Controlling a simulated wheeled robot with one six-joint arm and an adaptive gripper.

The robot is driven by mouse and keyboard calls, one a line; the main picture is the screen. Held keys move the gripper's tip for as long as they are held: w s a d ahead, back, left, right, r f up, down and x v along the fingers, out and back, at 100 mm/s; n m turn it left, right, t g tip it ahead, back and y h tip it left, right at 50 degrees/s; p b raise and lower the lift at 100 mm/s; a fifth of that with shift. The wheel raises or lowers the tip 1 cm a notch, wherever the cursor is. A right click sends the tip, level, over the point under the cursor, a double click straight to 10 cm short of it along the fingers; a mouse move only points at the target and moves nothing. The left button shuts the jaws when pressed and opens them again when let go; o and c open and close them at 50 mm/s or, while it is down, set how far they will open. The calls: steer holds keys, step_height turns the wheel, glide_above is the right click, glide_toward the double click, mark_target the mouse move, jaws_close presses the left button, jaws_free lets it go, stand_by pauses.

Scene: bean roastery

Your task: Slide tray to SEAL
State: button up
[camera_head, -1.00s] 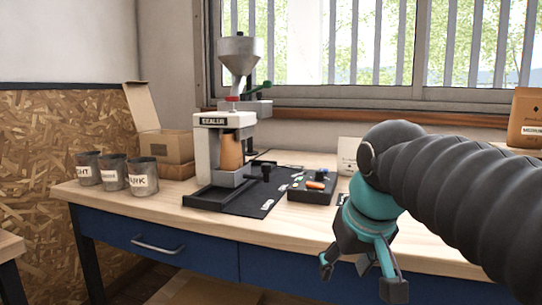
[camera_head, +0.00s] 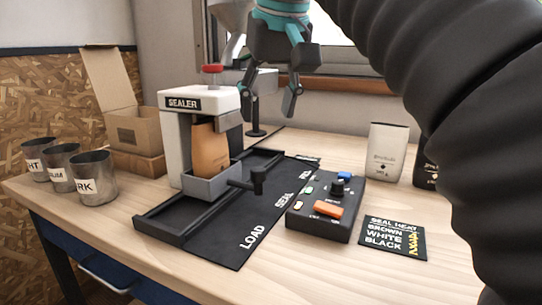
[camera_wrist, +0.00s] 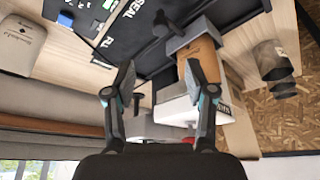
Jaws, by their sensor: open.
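The grey tray (camera_head: 212,186) stands in the black rail track (camera_head: 165,226), below the white sealer (camera_head: 182,104), with a brown bag (camera_head: 210,150) upright in it. Its black knob handle (camera_head: 258,181) sticks out to the right, towards the mat labelled LOAD, SEAL and a partly legible third word. The SEAL label (camera_head: 284,200) is midway along the mat. My gripper (camera_head: 268,98) is open and empty, above and behind the handle, apart from it. In the wrist view, the handle (camera_wrist: 162,22) and tray (camera_wrist: 192,38) show beyond the open fingers (camera_wrist: 150,84).
A control box (camera_head: 326,208) with an orange button sits right of the mat, beside a seal heat card (camera_head: 393,239). Metal cups (camera_head: 94,178) and an open carton (camera_head: 136,130) stand left. A white bag (camera_head: 387,153) stands at the back right.

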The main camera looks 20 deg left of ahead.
mark_target(258, 169)
steer(key=b+x, duration=0.4)
steer(key=x, duration=0.9)
steer(key=shift+a+f, duration=0.2)
steer(key=shift+f, duration=0.05)
jaws_close()
